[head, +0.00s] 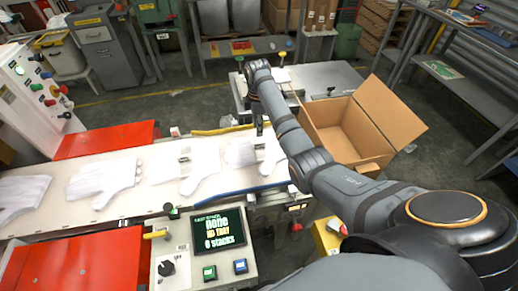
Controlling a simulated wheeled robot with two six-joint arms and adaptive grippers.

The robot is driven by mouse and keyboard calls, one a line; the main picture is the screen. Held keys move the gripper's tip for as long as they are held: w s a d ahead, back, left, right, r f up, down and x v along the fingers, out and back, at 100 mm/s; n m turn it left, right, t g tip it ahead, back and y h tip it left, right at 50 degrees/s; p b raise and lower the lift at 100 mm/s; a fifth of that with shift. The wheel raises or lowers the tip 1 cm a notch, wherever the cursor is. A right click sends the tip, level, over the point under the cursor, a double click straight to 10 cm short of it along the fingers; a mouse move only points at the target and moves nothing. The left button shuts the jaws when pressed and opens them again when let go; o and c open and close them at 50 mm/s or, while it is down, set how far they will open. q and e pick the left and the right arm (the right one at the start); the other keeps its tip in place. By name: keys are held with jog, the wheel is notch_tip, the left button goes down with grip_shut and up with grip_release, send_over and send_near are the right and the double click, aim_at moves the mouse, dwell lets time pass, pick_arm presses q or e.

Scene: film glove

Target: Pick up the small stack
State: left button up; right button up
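White film gloves lie in flat stacks along the pale conveyor belt (60,172). One glove stack (108,178) is left of the middle, another (202,172) is in the middle, and one (240,152) lies near the belt's right end. A further white piece (272,157) shows beside my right arm, partly hidden by it. My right gripper (261,130) points down over the right end of the belt, close to these last pieces. Its fingers are small and dark, and I cannot tell whether they touch or hold anything. My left gripper is not in view.
An open cardboard box (345,135) stands right of the belt, behind my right arm. A control panel (205,250) with a lit screen is in front. Red covers (75,262) flank the belt. A blue strip (240,190) edges the belt's near right side.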

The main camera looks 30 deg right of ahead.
send_over(260, 143)
jog(key=f, duration=0.4)
jog(key=shift+w+a+f, duration=0.1)
jog(key=shift+a+f, duration=0.1)
jog(key=shift+a, duration=0.2)
jog(key=shift+w+f, duration=0.1)
jog(key=shift+f, duration=0.15)
jog(key=shift+d+f, duration=0.2)
jog(key=shift+f, duration=0.15)
jog(key=f, duration=0.4)
jog(key=shift+d+f+p, duration=0.25)
jog(key=shift+d+p, duration=0.1)
jog(key=shift+c, duration=0.8)
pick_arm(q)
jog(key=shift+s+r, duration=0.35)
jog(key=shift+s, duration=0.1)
pick_arm(e)
grip_shut()
